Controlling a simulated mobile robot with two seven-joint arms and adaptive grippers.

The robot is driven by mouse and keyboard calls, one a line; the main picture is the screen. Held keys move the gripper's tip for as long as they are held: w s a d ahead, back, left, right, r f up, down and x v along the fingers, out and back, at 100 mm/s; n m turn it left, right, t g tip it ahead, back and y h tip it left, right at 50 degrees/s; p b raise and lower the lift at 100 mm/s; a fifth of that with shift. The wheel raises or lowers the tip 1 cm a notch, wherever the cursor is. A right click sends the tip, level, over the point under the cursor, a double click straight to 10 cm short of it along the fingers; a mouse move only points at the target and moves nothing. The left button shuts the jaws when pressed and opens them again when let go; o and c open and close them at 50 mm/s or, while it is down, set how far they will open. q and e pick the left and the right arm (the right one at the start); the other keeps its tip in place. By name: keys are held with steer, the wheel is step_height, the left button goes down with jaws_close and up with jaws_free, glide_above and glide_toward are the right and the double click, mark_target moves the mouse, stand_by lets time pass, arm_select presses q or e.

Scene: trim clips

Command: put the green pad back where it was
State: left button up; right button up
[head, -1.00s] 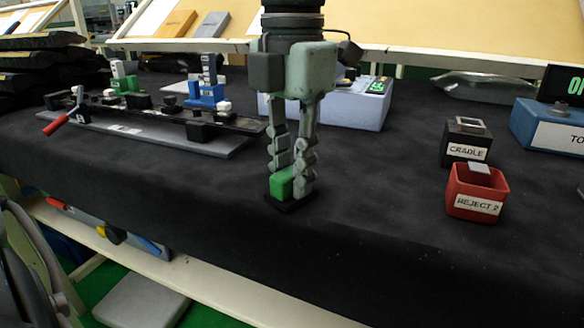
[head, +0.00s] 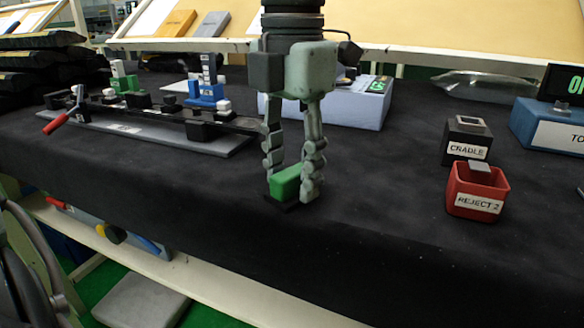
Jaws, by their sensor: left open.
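The green pad (head: 287,182) is a small block sitting on a thin black base (head: 281,205) near the front edge of the black-covered table. My left gripper (head: 291,192) points down over it and is open. One finger is at the left of the pad and the other at the right. The right finger hides part of the pad's right end, and I cannot tell whether either finger touches it. My right gripper is not in view.
A fixture rail with clamps and a red handle (head: 56,124) stands at the left. A black cradle box (head: 467,141) and a red reject bin (head: 478,193) stand at the right. A pale blue box (head: 350,107) is behind the gripper.

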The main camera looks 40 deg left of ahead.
mark_target(293, 171)
arm_select(q)
step_height(293, 171, up, 2)
steer(key=shift+w+r, duration=0.1)
step_height(293, 171, up, 10)
steer(key=p, duration=0.1)
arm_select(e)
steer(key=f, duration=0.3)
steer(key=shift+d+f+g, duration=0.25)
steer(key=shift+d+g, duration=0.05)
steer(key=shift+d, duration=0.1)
